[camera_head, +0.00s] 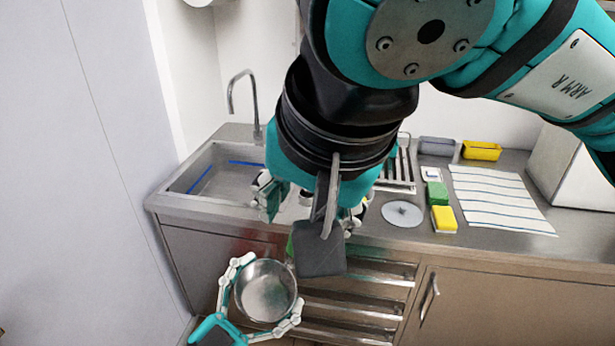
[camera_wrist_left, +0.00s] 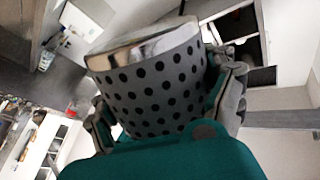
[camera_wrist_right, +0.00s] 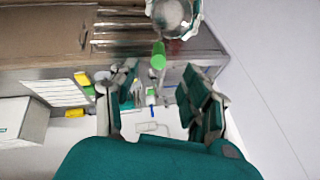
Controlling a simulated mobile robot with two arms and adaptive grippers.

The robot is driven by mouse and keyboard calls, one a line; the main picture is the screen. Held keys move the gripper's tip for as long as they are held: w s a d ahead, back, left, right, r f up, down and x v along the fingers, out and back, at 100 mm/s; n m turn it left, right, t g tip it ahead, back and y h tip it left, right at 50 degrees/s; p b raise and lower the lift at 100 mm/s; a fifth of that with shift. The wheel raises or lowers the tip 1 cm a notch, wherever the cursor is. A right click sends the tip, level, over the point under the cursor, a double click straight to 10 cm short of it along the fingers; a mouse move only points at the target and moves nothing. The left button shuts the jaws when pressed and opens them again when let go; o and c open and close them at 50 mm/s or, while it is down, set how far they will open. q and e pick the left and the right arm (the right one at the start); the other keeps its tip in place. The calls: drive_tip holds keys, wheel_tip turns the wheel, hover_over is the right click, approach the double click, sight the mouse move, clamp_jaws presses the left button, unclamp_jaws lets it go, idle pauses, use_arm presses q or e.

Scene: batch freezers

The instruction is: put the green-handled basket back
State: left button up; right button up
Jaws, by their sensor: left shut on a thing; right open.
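The green-handled basket (camera_head: 265,290) is a round metal cup with a perforated wall. It shows in the left wrist view (camera_wrist_left: 155,90) as a silver wall with dark holes and a shiny rim. My left gripper (camera_head: 262,302) is shut around it and holds it in front of the cabinet, below counter height. The green handle (camera_wrist_right: 158,57) sticks out from the basket toward my right gripper in the right wrist view. My right gripper (camera_wrist_right: 158,100) is open and empty, with the handle end just beyond its fingers. In the head view my right arm hides part of the handle.
The sink (camera_head: 225,175) with a faucet (camera_head: 243,95) is at the left of the counter. Sponges (camera_head: 443,219), a striped towel (camera_head: 500,200), a round disc (camera_head: 402,213) and a yellow bin (camera_head: 482,150) lie on the right. Metal rails (camera_head: 350,300) run below the counter edge.

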use_arm(q)
drive_tip(key=shift+w, duration=0.1)
use_arm(e)
drive_tip(key=x, duration=1.1)
drive_tip(key=shift+a, duration=0.1)
clamp_jaws()
use_arm(q)
drive_tip(key=o, duration=1.1)
